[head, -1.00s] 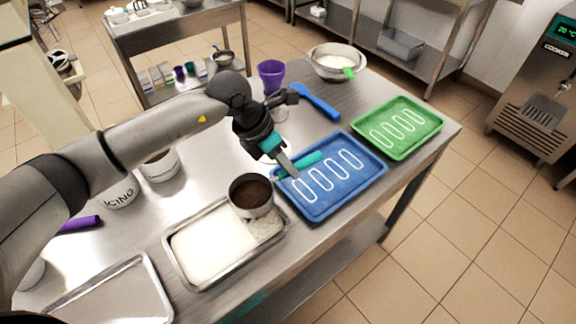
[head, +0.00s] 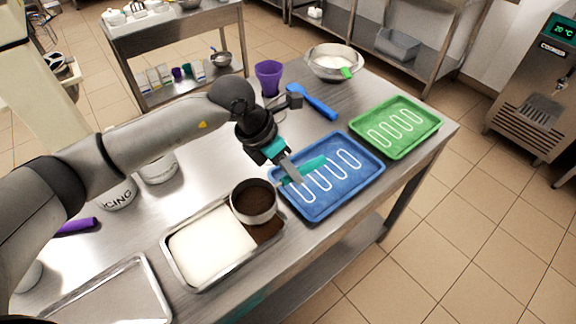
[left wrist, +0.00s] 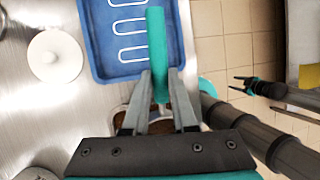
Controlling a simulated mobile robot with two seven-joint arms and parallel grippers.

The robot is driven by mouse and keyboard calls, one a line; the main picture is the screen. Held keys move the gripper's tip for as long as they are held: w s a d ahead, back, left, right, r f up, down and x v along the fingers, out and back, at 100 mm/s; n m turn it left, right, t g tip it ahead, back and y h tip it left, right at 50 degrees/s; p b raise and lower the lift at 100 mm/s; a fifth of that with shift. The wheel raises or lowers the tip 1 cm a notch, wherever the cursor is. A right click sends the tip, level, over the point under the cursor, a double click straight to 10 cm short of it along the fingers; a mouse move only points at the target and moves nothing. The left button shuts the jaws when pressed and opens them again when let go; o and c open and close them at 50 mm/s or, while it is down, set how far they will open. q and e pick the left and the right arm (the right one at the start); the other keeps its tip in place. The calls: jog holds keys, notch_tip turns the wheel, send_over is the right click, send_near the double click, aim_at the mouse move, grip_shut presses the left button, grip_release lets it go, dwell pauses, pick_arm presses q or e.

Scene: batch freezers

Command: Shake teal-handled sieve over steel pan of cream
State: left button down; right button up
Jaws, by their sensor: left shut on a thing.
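The teal-handled sieve (head: 254,204) has a round steel rim and holds dark brown powder. My left gripper (head: 291,176) is shut on its teal handle (head: 308,168). The handle also shows between the fingers in the left wrist view (left wrist: 158,45). The sieve is over the right end of the steel pan (head: 238,263). White cream (head: 210,243) fills the pan's left part, and brown powder covers the surface at the right end, partly hidden by the sieve. My right gripper (left wrist: 237,84) shows only in the left wrist view, small, with its fingers apart and empty.
A blue tray (head: 318,213) lies just right of the sieve, under its handle. A green tray (head: 393,153) is farther right. An empty metal tray (head: 110,295) is front left. A purple cup (head: 269,78), blue utensil (head: 318,105) and steel bowl (head: 335,62) stand behind.

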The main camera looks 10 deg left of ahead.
pick_arm(q)
jog(key=shift+s+d, duration=0.2)
jog(key=shift+d, duration=0.05)
dwell(0.4)
jog(key=shift+a, duration=0.1)
